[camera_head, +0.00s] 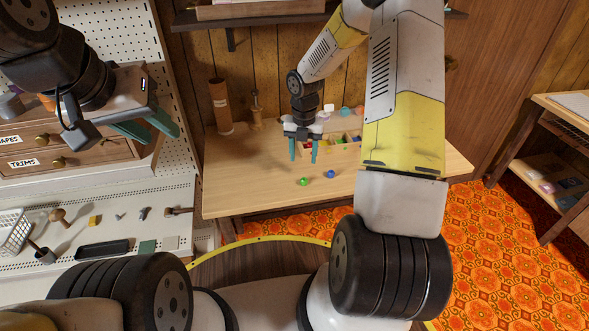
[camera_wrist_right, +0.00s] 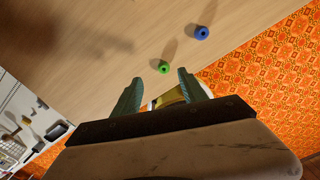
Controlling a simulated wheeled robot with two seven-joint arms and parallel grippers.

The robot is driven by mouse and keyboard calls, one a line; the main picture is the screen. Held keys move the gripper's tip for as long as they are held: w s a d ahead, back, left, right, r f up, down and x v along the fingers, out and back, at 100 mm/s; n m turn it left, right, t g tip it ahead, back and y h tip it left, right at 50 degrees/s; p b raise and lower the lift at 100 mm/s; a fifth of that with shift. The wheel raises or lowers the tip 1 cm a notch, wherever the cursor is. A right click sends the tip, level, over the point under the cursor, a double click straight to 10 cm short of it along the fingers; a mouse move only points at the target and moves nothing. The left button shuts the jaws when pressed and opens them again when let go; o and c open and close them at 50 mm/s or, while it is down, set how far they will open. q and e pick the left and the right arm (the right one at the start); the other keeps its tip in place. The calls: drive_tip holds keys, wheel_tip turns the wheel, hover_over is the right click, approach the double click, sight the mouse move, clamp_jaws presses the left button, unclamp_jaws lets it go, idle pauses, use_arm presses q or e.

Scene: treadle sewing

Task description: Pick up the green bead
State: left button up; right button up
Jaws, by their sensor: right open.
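The green bead (camera_head: 303,181) lies on the wooden table top (camera_head: 250,187) near its front edge. In the right wrist view the green bead (camera_wrist_right: 164,66) shows just beyond and between the fingertips, with nothing touching it. My right gripper (camera_head: 303,161) is open and empty, pointing down above the table, a little behind the bead in the head view. Its teal fingers (camera_wrist_right: 160,75) also show apart in the right wrist view. My left gripper (camera_head: 164,136) is at the far left, in front of the drawers, with its teal fingers apart and nothing between them.
A blue bead (camera_head: 330,174) lies close to the right of the green one. A divided tray (camera_head: 343,148) with colourful pieces stands behind. A brown cylinder (camera_head: 220,107) and a wooden spool stand (camera_head: 256,112) are at the back left. The table's front left is clear.

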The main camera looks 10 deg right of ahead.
sight(304, 182)
drive_tip(key=shift+n, duration=0.4)
drive_tip(key=f, duration=0.6)
drive_tip(key=s+f, duration=0.1)
drive_tip(key=f, duration=0.2)
drive_tip(key=shift+d, duration=0.1)
drive_tip(key=shift+c, duration=0.2)
clamp_jaws()
